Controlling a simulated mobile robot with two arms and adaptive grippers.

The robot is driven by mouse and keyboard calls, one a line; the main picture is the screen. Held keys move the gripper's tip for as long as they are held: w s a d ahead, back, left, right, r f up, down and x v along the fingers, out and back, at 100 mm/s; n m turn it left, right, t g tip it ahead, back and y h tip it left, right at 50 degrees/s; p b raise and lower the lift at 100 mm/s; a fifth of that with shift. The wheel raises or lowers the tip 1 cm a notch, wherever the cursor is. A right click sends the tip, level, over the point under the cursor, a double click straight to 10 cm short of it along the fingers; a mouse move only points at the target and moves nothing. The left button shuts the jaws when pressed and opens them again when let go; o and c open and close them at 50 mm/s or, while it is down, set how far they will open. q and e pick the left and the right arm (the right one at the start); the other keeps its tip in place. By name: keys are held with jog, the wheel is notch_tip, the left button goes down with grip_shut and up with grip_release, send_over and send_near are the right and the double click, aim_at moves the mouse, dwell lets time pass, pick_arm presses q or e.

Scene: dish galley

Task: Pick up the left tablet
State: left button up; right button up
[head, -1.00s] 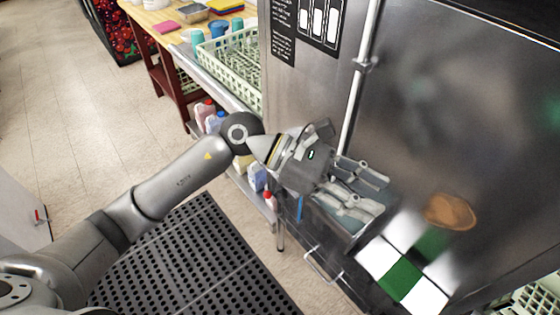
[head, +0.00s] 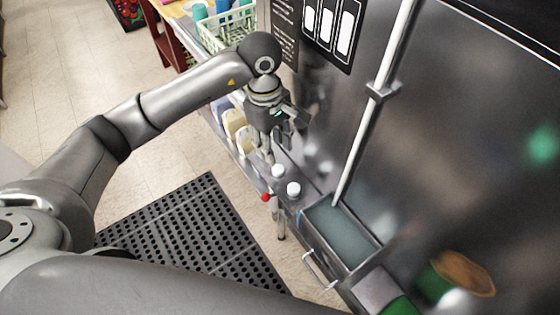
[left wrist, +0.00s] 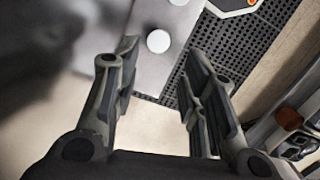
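Two small white round tablets lie on a steel ledge beside the machine: the left tablet (head: 278,170) and, close by to its lower right, the right tablet (head: 293,189). My left gripper (head: 267,152) points down just up and left of the left tablet in the head view. In the left wrist view its fingers (left wrist: 158,95) are spread apart with nothing between them. A white tablet (left wrist: 158,41) shows beyond the fingertips there; I cannot tell which one it is. A second pale shape is cut off at the top edge. My right gripper is not seen.
An open grey-blue tray or drawer (head: 342,233) sits right of the tablets, below a vertical pipe (head: 375,100) on the steel machine. Bottles (head: 234,122) stand on a lower shelf. A green dish rack (head: 228,28) is behind. A black mat (head: 190,235) covers the floor.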

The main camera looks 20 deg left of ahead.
aim_at(278, 168)
pick_arm(q)
jog(key=shift+s+d+f, duration=0.1)
jog(key=shift+d+f, duration=0.05)
jog(key=shift+f, duration=0.4)
jog(key=shift+d+f, duration=0.1)
jog(key=shift+f, duration=0.45)
jog(key=shift+f+p, duration=0.3)
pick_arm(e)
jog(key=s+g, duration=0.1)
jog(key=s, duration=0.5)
pick_arm(q)
jog(key=f+p, duration=0.1)
jog(key=f, duration=0.1)
jog(key=f+p, duration=0.2)
jog(key=shift+d+f, duration=0.2)
jog(key=shift+f, duration=0.35)
jog(key=shift+c, duration=0.5)
jog(key=c, duration=0.5)
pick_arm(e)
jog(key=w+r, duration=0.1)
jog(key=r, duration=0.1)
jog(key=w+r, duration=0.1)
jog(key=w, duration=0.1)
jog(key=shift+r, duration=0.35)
